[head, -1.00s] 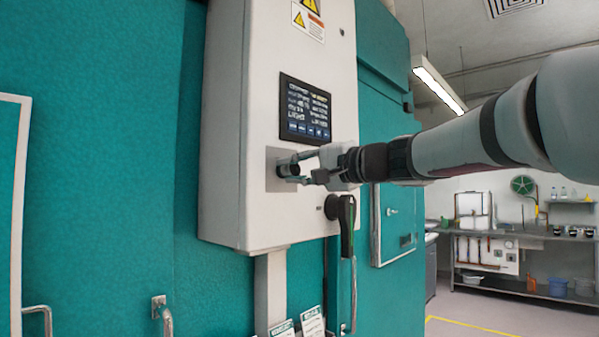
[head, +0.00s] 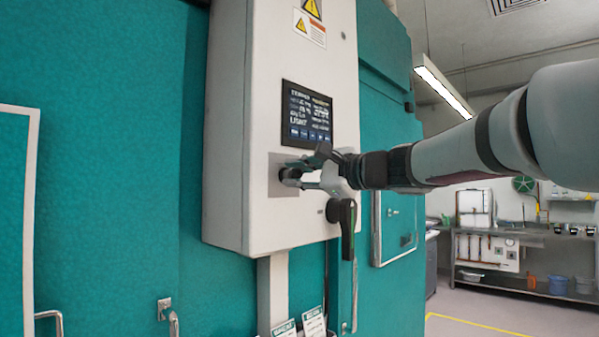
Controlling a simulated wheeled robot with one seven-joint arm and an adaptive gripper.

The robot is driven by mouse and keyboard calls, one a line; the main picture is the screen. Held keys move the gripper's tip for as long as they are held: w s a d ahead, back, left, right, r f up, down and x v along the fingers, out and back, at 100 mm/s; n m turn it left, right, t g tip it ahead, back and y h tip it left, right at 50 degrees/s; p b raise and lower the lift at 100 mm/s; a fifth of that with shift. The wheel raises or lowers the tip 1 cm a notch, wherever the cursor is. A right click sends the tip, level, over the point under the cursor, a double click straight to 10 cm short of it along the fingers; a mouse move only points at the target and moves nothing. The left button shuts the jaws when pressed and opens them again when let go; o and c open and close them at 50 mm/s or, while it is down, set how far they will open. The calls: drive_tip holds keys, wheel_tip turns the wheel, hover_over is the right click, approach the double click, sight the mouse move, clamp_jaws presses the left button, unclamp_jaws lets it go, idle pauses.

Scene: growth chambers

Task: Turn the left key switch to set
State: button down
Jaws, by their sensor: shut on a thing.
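The left key switch (head: 290,175) is on a grey plate (head: 276,187) on the front of a white control box, below its screen. My gripper (head: 299,174) reaches in from the right and is shut on the switch. The gripper is rolled, with one finger above and one below. The fingers cover most of the switch, so its setting and labels cannot be read.
The white control box (head: 232,140) hangs on a teal chamber wall and carries a lit screen (head: 306,113). A black handle (head: 346,222) sticks out just below my gripper. A shelf bench (head: 520,283) stands far back at the right.

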drive_tip(key=shift+f+m, duration=0.1)
drive_tip(key=shift+m, duration=0.2)
drive_tip(key=c, duration=1.4)
unclamp_jaws()
drive_tip(key=shift+o, duration=0.2)
drive_tip(key=shift+d, duration=0.1)
drive_tip(key=v, duration=1.1)
drive_tip(key=shift+s+d, duration=0.3)
